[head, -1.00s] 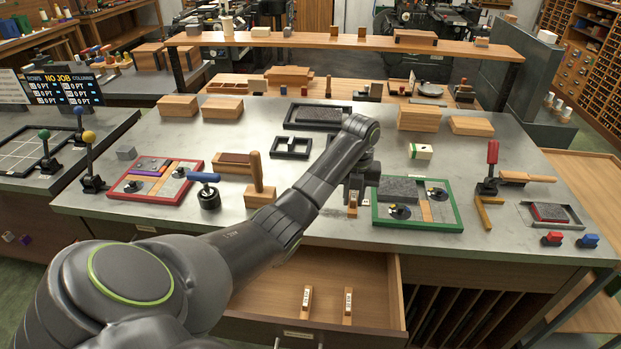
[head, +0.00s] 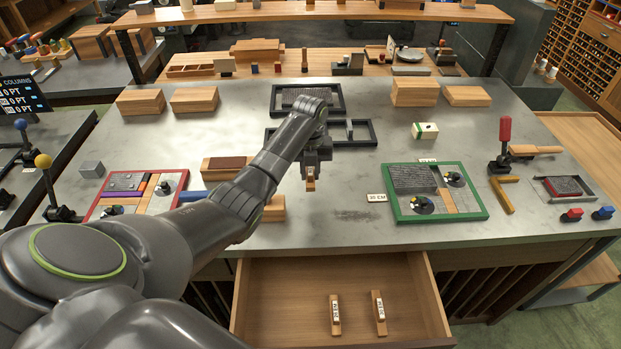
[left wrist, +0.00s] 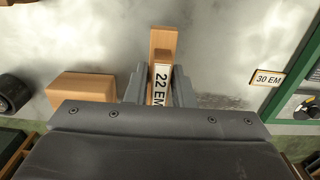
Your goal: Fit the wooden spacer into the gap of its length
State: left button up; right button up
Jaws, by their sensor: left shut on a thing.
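My left gripper (head: 311,174) is shut on a wooden spacer (head: 310,186) and holds it over the grey bench, left of the green-framed tray (head: 440,218). In the left wrist view the spacer (left wrist: 163,44) sticks out between the fingers and its white label reads 22 EM. A 30 EM card (head: 377,198) lies beside the green tray, which holds grey type blocks, round dark pieces and a wooden strip. A red-framed tray (head: 150,171) with coloured strips is at the left, partly hidden by my arm. My right gripper is out of view.
An open drawer (head: 285,300) below the bench edge holds two more labelled spacers (head: 336,315). Wooden blocks (head: 228,164) and a black frame (head: 350,143) stand near my forearm. A red-handled tool (head: 505,132) stands at the right. The bench between the trays is mostly clear.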

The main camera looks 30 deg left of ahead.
aim_at(308, 183)
pick_arm(q)
jog(key=shift+w+a+f, duration=0.1)
jog(key=shift+f, duration=0.45)
jog(key=shift+w+a+f, duration=0.1)
jog(key=shift+f, duration=0.4)
jog(key=shift+a+f, duration=0.15)
jog(key=shift+f, duration=0.5)
jog(key=shift+a+f, duration=0.15)
jog(key=shift+f, duration=0.45)
jog(key=shift+s+d+f+p, duration=0.1)
jog(key=shift+f+p, duration=0.2)
jog(key=shift+f, duration=0.05)
jog(key=o, duration=0.9)
jog(key=shift+f, duration=0.1)
jog(key=shift+o, duration=0.2)
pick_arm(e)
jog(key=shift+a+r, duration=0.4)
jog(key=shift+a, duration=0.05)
